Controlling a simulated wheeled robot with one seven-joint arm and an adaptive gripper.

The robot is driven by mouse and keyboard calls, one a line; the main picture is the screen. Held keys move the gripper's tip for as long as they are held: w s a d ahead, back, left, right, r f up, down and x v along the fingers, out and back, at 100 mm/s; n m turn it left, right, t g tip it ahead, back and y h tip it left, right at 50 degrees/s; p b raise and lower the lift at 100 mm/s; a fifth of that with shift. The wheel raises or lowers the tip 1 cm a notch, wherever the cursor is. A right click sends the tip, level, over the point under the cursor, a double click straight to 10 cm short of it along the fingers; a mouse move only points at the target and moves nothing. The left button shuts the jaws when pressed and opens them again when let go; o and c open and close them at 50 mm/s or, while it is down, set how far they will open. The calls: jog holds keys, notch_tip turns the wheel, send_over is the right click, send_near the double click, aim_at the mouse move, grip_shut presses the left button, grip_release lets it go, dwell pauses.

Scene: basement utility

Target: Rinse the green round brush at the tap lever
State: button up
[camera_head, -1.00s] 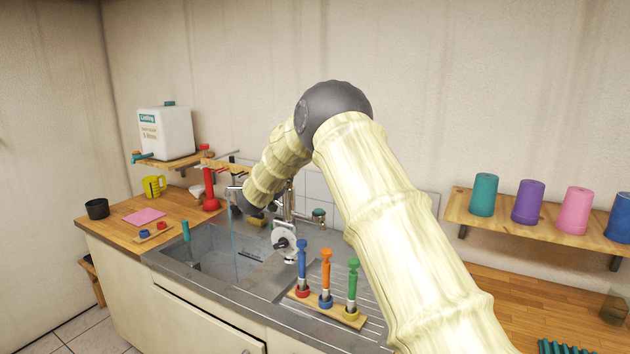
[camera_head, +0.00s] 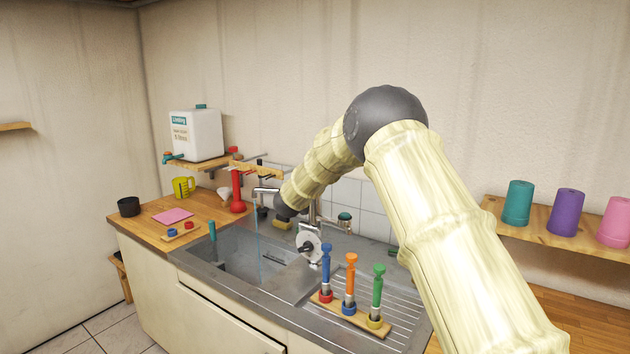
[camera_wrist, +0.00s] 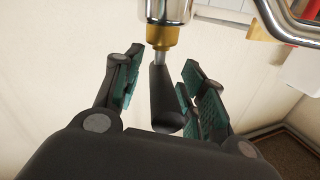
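The green brush (camera_head: 378,288) stands upright, handle up, at the right end of a small wooden rack on the drainboard, beside an orange and a blue one. The black tap lever (camera_wrist: 164,98) hangs from a brass and chrome fitting in the wrist view. My gripper (camera_wrist: 164,62) is open, its teal-padded fingers on either side of the lever, with a visible gap on both sides. In the head view the dark end of my arm is at the tap (camera_head: 265,190), and the fingers cannot be made out. A thin stream of water (camera_head: 257,245) falls into the sink.
The wooden rack (camera_head: 322,301) stands right of the sink basin (camera_head: 232,262). A teal-handled thing (camera_head: 212,231) stands at the basin's left side. A red plunger-like thing (camera_head: 237,192) stands behind the basin. A shelf with cups (camera_head: 566,212) is at right.

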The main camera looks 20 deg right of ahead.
jog(key=shift+a, duration=0.1)
jog(key=shift+s, duration=0.1)
jog(key=shift+s+f, duration=0.1)
jog(key=shift+s, duration=0.05)
jog(key=shift+s+a, duration=0.15)
jog(key=shift+s, duration=0.1)
jog(key=v, duration=1.1)
jog(key=shift+a, duration=0.25)
jog(key=shift+w, duration=0.1)
jog(key=shift+c, duration=0.2)
